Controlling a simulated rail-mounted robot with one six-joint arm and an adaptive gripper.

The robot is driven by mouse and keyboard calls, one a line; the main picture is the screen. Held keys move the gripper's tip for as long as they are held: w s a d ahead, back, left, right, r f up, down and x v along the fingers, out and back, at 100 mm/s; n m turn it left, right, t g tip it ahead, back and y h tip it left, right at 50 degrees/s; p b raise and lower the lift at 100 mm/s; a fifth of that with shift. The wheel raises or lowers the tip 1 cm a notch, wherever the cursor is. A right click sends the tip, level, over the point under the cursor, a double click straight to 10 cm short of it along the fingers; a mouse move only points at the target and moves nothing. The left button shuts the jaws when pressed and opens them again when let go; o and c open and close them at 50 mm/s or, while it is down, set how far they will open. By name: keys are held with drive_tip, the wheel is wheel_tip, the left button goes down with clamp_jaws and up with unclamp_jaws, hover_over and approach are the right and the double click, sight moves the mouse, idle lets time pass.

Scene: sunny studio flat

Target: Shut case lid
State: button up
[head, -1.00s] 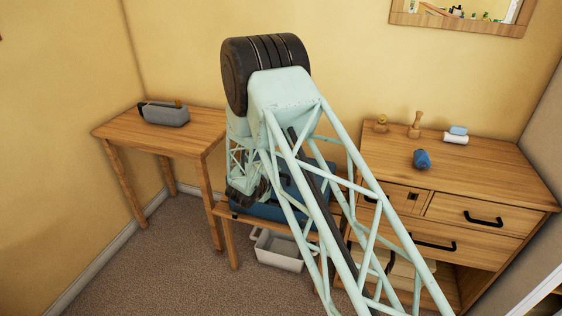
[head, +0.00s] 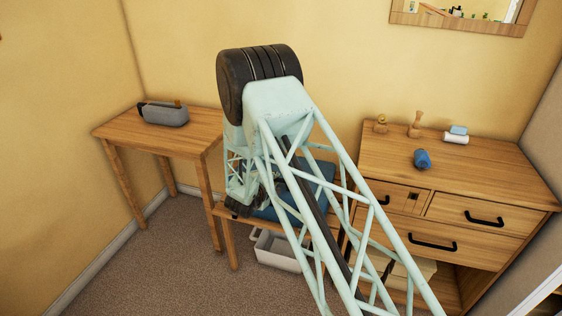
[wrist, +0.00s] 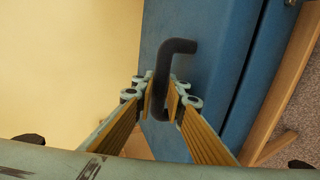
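The blue case (head: 318,183) stands on a low wooden bench between the side table and the drawer unit. My arm hides much of it in the head view. In the wrist view the blue case (wrist: 195,85) shows a broad panel, a dark seam and a narrower blue strip to its right. A black bent handle (wrist: 178,46) stands out from the broad panel. My gripper (wrist: 161,103) has its two fingers close on either side of this handle and appears shut on it. The lid's angle cannot be told. The head view hides the fingertips.
A wooden side table (head: 195,141) with a grey caddy (head: 165,115) stands left. A drawer unit (head: 500,180) stands right, carrying a blue item (head: 422,159) and other small things. A pale bin (head: 278,252) sits under the bench.

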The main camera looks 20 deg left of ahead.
drive_tip(key=shift+s+f, duration=0.1)
drive_tip(key=shift+f, duration=0.15)
idle(0.3)
drive_tip(key=shift+s+f, duration=0.25)
drive_tip(key=shift+f, duration=0.5)
drive_tip(key=shift+o, duration=0.7)
drive_tip(key=shift+s+d+f, duration=0.1)
drive_tip(key=o, duration=0.6)
drive_tip(key=shift+f, duration=0.1)
drive_tip(key=shift+o, duration=0.7)
drive_tip(key=shift+r, duration=0.2)
drive_tip(key=p+v, duration=0.3)
drive_tip(key=v, duration=0.5)
drive_tip(key=shift+s+r, duration=0.2)
drive_tip(key=shift+s, duration=0.15)
